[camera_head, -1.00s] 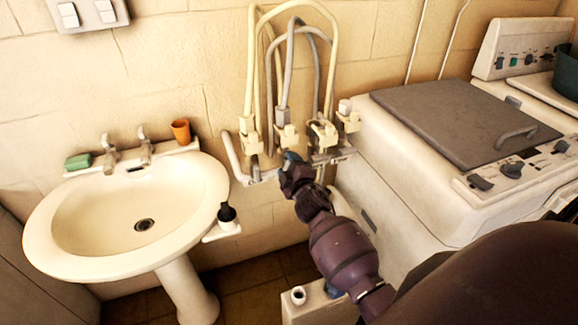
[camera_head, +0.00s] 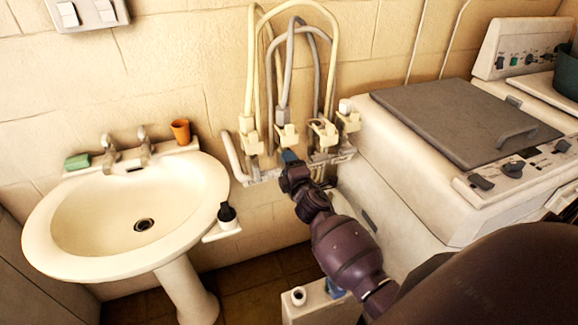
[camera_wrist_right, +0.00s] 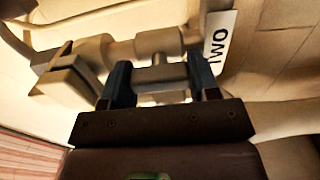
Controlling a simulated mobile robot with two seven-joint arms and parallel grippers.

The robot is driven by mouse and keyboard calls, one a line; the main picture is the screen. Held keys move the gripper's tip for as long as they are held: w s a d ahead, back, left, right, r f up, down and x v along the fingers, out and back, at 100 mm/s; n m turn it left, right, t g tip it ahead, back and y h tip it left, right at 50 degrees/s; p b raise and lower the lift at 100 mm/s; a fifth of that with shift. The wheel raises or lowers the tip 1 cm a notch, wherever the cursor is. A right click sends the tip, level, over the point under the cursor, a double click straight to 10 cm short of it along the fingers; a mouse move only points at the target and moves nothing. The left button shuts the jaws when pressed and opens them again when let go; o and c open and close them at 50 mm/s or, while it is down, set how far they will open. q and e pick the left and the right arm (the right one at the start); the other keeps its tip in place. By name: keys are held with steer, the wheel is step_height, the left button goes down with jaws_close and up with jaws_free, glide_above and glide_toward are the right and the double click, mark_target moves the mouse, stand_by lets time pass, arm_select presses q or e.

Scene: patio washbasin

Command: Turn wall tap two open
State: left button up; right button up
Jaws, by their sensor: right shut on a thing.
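Wall tap two (camera_head: 287,138) is the second from the left in a row of cream fittings on the tiled wall. Its label "TWO" (camera_wrist_right: 220,45) shows in the right wrist view. My right gripper (camera_head: 290,157) is just below and in front of this tap. In the right wrist view, its two dark blue fingers (camera_wrist_right: 160,82) stand on either side of the tap's short grey handle (camera_wrist_right: 158,76), shut on it. In the head view the arm hides most of the handle, so its angle is hard to read. My left gripper is not in view.
Neighbouring taps (camera_head: 323,133) stand close on both sides, with cream and grey hoses (camera_head: 283,65) rising above. A washbasin (camera_head: 60,262) is at left, with an orange cup (camera_head: 180,132) on its back edge. A white washing machine (camera_head: 400,185) stands close at right.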

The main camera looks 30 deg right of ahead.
steer(key=o, duration=0.9)
steer(key=shift+s, duration=0.15)
steer(key=v, duration=1)
steer(key=shift+s, duration=0.3)
steer(key=s+a+f+m+g+y, duration=0.1)
steer(key=s+a+f+m+g, duration=0.1)
steer(key=s+f+m, duration=0.2)
steer(key=s+a+f+m+g+y, duration=0.1)
steer(key=s+a+f+m+g, duration=0.1)
steer(key=s+f+m, duration=0.3)
steer(key=s+a+f+m+g+y, duration=0.1)
steer(key=s+a+f+m+y, duration=0.1)
steer(key=s, duration=0.7)
steer(key=shift+s+a+f+m+g, duration=0.2)
steer(key=shift+a+f+m, duration=0.25)
steer(key=shift+f+m, duration=0.3)
steer(key=shift+s+a+f+m+g, duration=0.2)
steer(key=shift+a+f+m, duration=0.3)
steer(key=shift+m, duration=0.45)
